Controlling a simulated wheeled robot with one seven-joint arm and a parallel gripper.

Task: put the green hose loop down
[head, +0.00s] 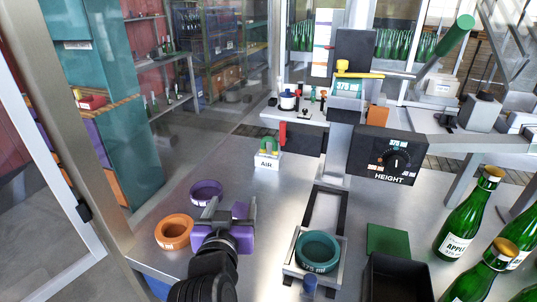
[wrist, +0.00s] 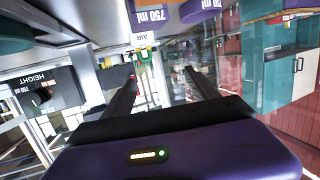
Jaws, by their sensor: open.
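A small green loop (head: 269,144) with yellow beside it sits on the white block marked AIR (head: 266,162), at the back left of the metal bench in the head view. In the wrist view, which is upside down, the loop (wrist: 143,54) shows small beyond my fingers, by the AIR label. My gripper (head: 232,203) has a purple body and is nearer the front of the bench, apart from the loop. In the wrist view my gripper (wrist: 160,75) has its two dark fingers wide apart with nothing between them. The loop's exact seating on the block is too small to tell.
A purple ring (head: 206,190) and an orange ring (head: 174,232) lie left of my gripper. A teal ring (head: 318,250) sits in a metal fixture at right. A black bin (head: 400,278) and green bottles (head: 463,222) stand farther right. The HEIGHT panel (head: 388,155) overhangs the bench.

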